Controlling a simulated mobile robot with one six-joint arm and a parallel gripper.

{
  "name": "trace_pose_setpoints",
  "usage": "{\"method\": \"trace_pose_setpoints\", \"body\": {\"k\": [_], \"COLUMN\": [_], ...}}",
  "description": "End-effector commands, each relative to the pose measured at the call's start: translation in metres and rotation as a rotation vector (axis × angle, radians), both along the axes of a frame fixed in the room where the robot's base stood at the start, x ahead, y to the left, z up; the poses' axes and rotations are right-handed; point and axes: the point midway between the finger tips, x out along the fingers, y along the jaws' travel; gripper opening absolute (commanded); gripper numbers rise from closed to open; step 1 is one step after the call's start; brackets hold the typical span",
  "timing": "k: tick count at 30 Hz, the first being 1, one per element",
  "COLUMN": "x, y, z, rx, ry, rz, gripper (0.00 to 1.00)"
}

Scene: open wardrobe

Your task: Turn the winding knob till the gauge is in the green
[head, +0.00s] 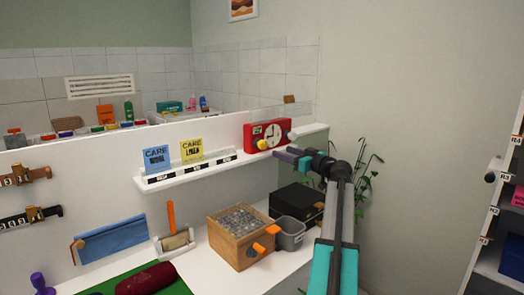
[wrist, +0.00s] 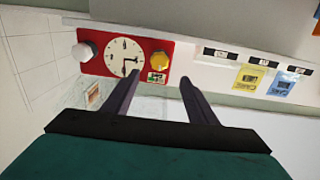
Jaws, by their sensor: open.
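A red clock box (head: 252,131) stands on the upper white ledge; it shows upside down in the wrist view (wrist: 92,66). It has a white dial (wrist: 122,48) with dark hands and a yellow round knob (wrist: 158,59) on its front. A white knob (wrist: 84,51) sticks out of its side. A small gauge (wrist: 157,77) with some green sits near the yellow knob; its reading is too small to tell. My gripper (wrist: 159,79) is open and empty, close in front of the box. The yellow knob shows beyond the gap between the fingertips, apparently untouched.
Blue (head: 156,159) and yellow (head: 191,151) care cards stand on a small shelf left of the box. Below are a wooden bin of grey bits (head: 231,249), a grey bucket (head: 290,235) and a black box (head: 300,202). A plant (head: 365,178) stands behind my arm.

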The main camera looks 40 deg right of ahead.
Motion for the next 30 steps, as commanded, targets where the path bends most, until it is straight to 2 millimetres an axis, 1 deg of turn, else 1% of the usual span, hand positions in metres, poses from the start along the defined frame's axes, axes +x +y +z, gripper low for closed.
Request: {"method": "trace_pose_setpoints", "body": {"k": [8,14,20,30], "x": [-0.001,0.005,0.024,0.071], "y": [-0.002,-0.003,-0.004,-0.009], "z": [0.001,0.002,0.003,0.003], "rx": [0.0,0.0,0.001,0.001], "ry": [0.0,0.0,0.0,0.0], "rz": [-0.002,-0.002,-0.001,-0.002], "gripper": [0.53,0.53,0.53,0.53]}}
